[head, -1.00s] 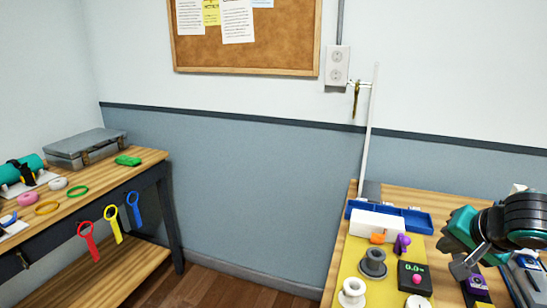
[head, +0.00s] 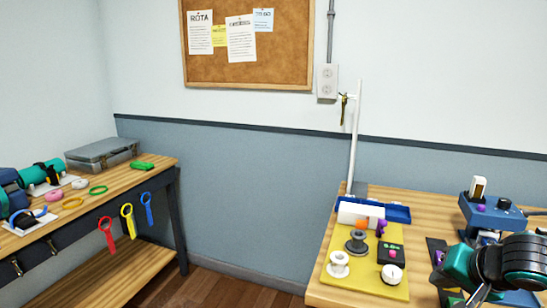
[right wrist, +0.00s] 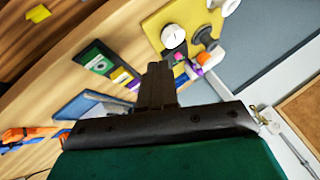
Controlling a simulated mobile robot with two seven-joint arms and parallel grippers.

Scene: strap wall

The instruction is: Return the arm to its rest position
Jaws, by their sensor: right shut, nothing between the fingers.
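My right gripper (head: 478,296) is at the lower right of the head view, beside the right bench (head: 425,204). Its teal wrist housing (head: 458,262) and dark arm link cover part of the bench's right side. In the right wrist view the dark fingers (right wrist: 158,72) are together with nothing between them. They point toward the bench top and its yellow mat (right wrist: 148,22). My left gripper is not in the picture.
The yellow mat (head: 372,285) holds spools, a white dial and a small meter. A blue device (head: 490,212) stands behind my right arm. A white pole (head: 354,135) rises at the back. The left bench (head: 150,172) holds straps and a grey case. Floor shows between the benches.

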